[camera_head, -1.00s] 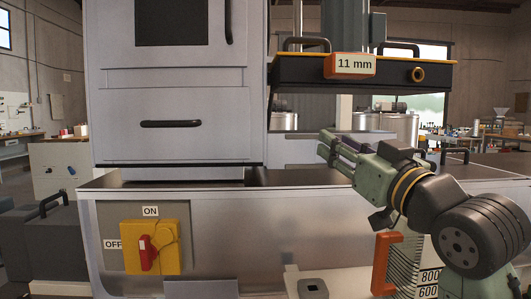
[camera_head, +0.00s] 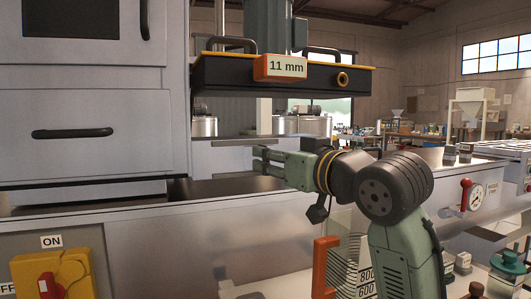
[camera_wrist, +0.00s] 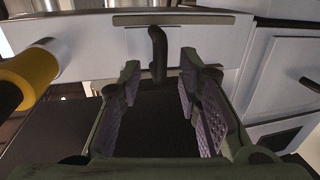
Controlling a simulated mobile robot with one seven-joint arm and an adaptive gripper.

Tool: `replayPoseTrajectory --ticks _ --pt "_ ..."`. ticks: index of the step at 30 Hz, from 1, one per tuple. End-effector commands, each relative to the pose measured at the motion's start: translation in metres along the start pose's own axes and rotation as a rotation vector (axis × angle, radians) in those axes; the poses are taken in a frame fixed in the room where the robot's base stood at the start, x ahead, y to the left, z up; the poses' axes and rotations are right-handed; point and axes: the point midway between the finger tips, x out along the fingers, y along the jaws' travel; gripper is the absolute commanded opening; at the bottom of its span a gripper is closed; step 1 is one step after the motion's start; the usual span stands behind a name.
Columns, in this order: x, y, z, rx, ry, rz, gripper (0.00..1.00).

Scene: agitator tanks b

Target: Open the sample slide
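No part is labelled as the sample slide, and I cannot tell for sure which one it is. In the wrist view, a dark upright handle (camera_wrist: 158,55) stands on a pale grey panel (camera_wrist: 205,45), straight ahead of my gripper (camera_wrist: 160,82). My gripper's fingers are apart, one on each side of the handle in the picture, with nothing seen held between them. I cannot tell whether the handle is between the fingertips or beyond them. In the head view, my gripper (camera_head: 264,160) points left, above the dark counter and below the black tray labelled 11 mm (camera_head: 225,72).
A grey cabinet with a handled drawer (camera_head: 85,110) stands at left. A yellow switch box with a red knob (camera_head: 55,278) is at lower left. In the wrist view, a yellow and black cylinder (camera_wrist: 35,70) is close at left. The counter (camera_head: 235,190) near my gripper is bare.

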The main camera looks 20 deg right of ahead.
Motion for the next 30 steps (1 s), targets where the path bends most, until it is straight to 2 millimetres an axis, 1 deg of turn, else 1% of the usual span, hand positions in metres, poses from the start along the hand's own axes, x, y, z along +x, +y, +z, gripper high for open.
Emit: replayPoseTrajectory --ticks 1,3,6,9,16,30 --pt "0.007 0.000 -0.002 0.001 0.000 0.000 0.32" --pt "0.015 0.000 -0.001 0.001 -0.001 0.000 0.32" --pt "0.022 0.001 -0.001 0.001 0.001 0.000 0.32" --pt "0.025 0.001 0.000 0.000 0.001 0.001 0.32" --pt "0.026 0.000 0.000 0.000 0.001 0.001 0.32" --pt "0.025 0.000 0.000 0.000 0.002 0.000 0.00"
